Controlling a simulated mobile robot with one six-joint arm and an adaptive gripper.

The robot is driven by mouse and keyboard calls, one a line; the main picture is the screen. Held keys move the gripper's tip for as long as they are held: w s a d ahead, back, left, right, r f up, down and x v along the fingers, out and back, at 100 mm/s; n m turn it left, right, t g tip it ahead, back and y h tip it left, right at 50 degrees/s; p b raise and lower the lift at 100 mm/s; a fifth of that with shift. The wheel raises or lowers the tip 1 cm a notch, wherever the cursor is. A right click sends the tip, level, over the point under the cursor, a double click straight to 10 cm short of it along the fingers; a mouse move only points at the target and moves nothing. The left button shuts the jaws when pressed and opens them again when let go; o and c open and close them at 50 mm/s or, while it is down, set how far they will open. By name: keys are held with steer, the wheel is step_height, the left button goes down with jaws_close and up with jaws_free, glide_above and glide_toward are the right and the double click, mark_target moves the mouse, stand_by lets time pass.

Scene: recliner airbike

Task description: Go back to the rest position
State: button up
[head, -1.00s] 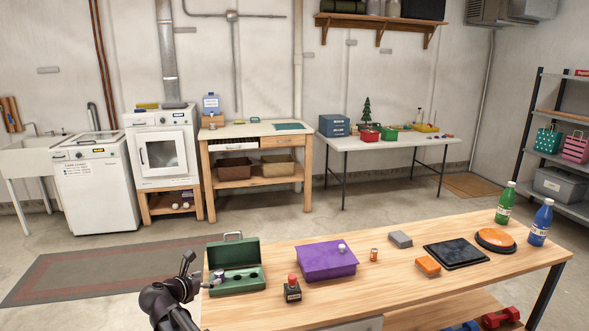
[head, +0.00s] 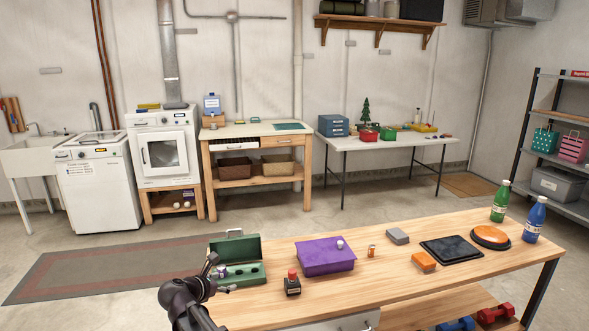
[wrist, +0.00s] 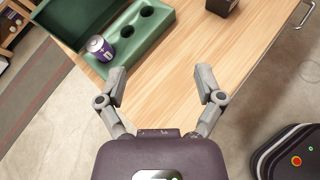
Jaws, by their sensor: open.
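My gripper (wrist: 162,88) is open in the wrist view, with both fingers apart and only bare wood tabletop between them. In the head view my gripper (head: 217,274) is at the front left end of the wooden table (head: 350,290), just in front of the green case (head: 238,252). The case also shows at the upper left of the wrist view (wrist: 128,52). It is open and holds a purple-and-white can (wrist: 100,47) beside round dark holes. The can is apart from my fingers.
On the table are a dark bottle with a red cap (head: 292,284), a purple box (head: 325,257), an orange block (head: 422,261), a black pad (head: 450,250) and two bottles at the right end. Clear floor (head: 190,223) lies behind the table.

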steer(key=s+d+f+m+g+p, duration=0.1)
steer(key=s+d+m+g, duration=0.1)
steer(key=d+m, duration=0.45)
steer(key=s+d+f+m+g+y+p, duration=0.1)
steer(key=d+m+g+p, duration=0.15)
steer(key=d, duration=0.75)
steer(key=s+d+f+m+g+p, duration=0.1)
steer(key=s+d+m+g, duration=0.15)
steer(key=d+m, duration=0.4)
steer(key=s+d+r+m+g+y+p, duration=0.1)
steer(key=s+d+m+g+y+p, duration=0.2)
steer(key=s+d+m, duration=0.8)
steer(key=d+m+g+y, duration=0.1)
steer(key=d+m+y, duration=0.1)
steer(key=d, duration=0.2)
steer(key=shift+s+r+p, duration=0.15)
steer(key=shift+s+p, duration=0.2)
steer(key=shift+s, duration=0.05)
